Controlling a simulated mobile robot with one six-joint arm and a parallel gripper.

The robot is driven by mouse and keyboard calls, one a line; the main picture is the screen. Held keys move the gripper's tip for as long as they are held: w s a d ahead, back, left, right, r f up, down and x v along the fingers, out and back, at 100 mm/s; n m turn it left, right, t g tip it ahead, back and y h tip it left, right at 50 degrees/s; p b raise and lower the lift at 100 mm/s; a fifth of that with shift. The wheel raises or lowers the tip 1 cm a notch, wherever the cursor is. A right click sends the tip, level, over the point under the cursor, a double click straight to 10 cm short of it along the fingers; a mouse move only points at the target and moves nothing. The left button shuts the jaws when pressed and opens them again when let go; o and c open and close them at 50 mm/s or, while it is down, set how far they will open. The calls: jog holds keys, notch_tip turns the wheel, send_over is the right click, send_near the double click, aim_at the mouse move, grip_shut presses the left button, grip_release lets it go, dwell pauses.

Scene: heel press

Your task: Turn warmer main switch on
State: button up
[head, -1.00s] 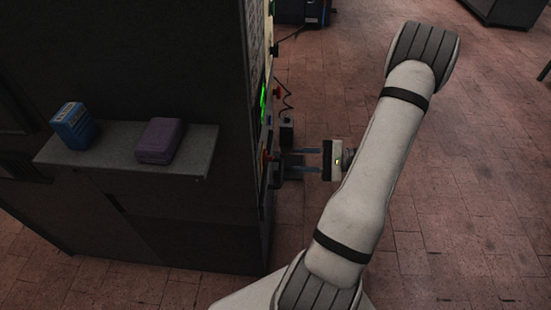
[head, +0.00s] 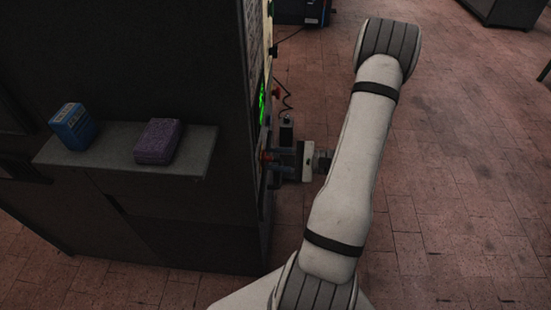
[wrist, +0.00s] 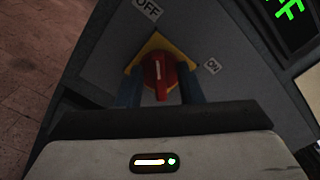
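The main switch is a red rotary knob (wrist: 158,76) on a yellow plate (wrist: 155,44) in the wrist view. Its white mark points up, toward the OFF label (wrist: 147,8) rather than the ON label (wrist: 212,66) at the right. My gripper (wrist: 162,92) has its two blue fingers on either side of the knob, spread apart; a gap shows at the right finger, and contact at the left is unclear. In the head view my gripper (head: 270,155) is at the machine's side panel, and the knob is mostly hidden.
A green-lit display (wrist: 290,9) sits at the panel's upper right. A shelf (head: 190,165) on the dark cabinet holds a blue box (head: 72,127) and a purple box (head: 158,141). Red tiled floor (head: 450,200) to the right is open.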

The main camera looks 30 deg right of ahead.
grip_shut()
jog(key=shift+r, duration=0.1)
dwell(0.3)
jog(key=m+p, duration=0.1)
jog(key=m, duration=0.1)
jog(key=m+p, duration=0.1)
jog(key=m, duration=0.1)
jog(key=m+p, duration=0.2)
jog(key=shift+w+d+r+m, duration=0.15)
jog(key=shift+w+r+m, duration=0.05)
jog(key=shift+r+m, duration=0.1)
jog(key=m+p, duration=0.1)
jog(key=m, duration=0.2)
jog(key=m+p, duration=0.2)
jog(key=m, duration=0.1)
jog(key=shift+w+d+p, duration=0.15)
jog(key=shift+p, duration=0.15)
jog(key=m, duration=0.1)
jog(key=m+p, duration=0.1)
jog(key=m, duration=0.1)
jog(key=m+p, duration=0.1)
jog(key=m, duration=0.1)
jog(key=shift+w+f, duration=0.1)
jog(key=shift+f, duration=0.15)
jog(key=shift+m, duration=0.3)
jog(key=shift+o, duration=0.2)
grip_release()
jog(key=shift+f, duration=0.15)
